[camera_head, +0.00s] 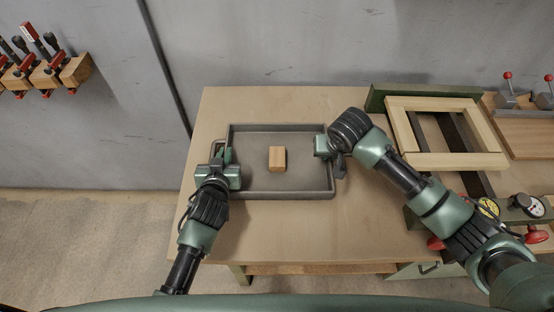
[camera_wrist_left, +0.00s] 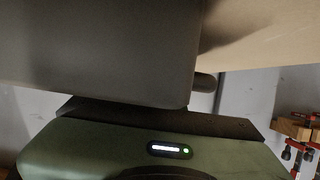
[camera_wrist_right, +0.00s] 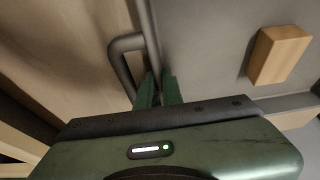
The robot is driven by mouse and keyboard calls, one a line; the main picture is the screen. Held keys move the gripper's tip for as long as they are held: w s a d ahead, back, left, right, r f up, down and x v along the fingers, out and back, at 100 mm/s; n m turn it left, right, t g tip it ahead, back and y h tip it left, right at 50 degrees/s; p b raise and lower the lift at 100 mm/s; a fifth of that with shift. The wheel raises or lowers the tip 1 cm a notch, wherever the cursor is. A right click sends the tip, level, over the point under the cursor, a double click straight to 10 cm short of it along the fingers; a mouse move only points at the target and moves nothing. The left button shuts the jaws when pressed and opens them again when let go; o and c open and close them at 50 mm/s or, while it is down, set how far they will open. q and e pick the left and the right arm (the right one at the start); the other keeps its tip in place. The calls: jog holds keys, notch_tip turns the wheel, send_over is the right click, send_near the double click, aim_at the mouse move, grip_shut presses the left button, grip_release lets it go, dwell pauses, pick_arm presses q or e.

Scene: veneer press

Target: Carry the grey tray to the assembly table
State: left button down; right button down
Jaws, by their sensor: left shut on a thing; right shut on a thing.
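The grey tray (camera_head: 305,178) is on or just above the wooden table (camera_head: 260,105) in the head view; I cannot tell whether it touches. A small wooden block (camera_head: 277,159) lies in it near the middle. My left gripper (camera_head: 221,160) is shut on the tray's left side, at its handle. My right gripper (camera_head: 328,146) is shut on the tray's right side. In the right wrist view, the right gripper's green fingers (camera_wrist_right: 157,90) close by the handle (camera_wrist_right: 120,62) and rim. In the left wrist view, a dark grey surface (camera_wrist_left: 100,50) hides the left fingertips.
A wooden frame (camera_head: 450,160) on a green fixture with gauges (camera_head: 488,207) and red knobs stands at the right. Clamps (camera_head: 45,60) hang on the left wall. The grey wall is close behind the table. Open floor (camera_head: 80,250) lies at the left.

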pick_arm(q)
jog(key=shift+w+r, duration=0.1)
jog(key=shift+r, duration=0.1)
pick_arm(e)
jog(key=shift+w+r, duration=0.1)
jog(key=shift+r, duration=0.1)
